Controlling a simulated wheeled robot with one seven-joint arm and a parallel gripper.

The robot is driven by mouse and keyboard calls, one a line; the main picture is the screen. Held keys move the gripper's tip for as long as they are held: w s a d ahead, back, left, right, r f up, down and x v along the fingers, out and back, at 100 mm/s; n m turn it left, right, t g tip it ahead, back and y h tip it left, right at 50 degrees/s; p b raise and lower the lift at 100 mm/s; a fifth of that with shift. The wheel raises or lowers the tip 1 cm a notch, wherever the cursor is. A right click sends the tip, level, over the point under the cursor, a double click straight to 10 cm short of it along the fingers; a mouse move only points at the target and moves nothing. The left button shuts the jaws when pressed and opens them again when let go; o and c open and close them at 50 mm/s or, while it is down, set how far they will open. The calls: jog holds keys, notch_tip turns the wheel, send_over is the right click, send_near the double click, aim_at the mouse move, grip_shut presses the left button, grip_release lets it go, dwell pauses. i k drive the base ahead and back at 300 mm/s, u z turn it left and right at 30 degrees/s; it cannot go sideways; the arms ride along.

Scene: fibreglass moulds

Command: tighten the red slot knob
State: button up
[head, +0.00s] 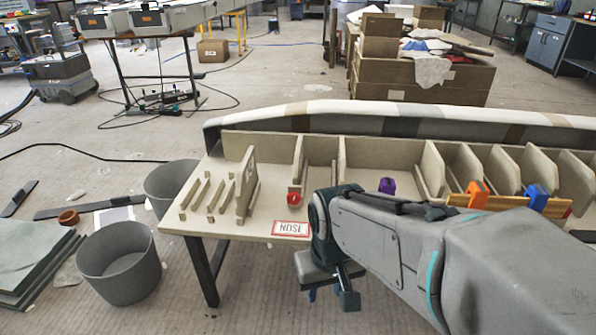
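The red slot knob (294,199) sits low at the front end of an upright divider on the beige bench, left of my arm. Its slot is too small to make out. My gripper (331,297) hangs in front of the bench's front edge, below and to the right of the knob in the picture. Its two fingers are apart with nothing visible between them. It does not touch the knob. An orange knob (478,193) and a blue knob (537,197) are at the right.
The bench (255,222) carries several upright dividers and a white label (291,229) with a red border. A grey bucket (119,265) stands on the floor at the left, with another bucket (172,187) behind it. Cardboard boxes (430,80) stand behind the bench.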

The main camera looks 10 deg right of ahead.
aim_at(293, 199)
jog(key=z, duration=2.45)
jog(key=k, duration=1)
jog(key=u, duration=1.25)
jog(key=i, duration=0.5)
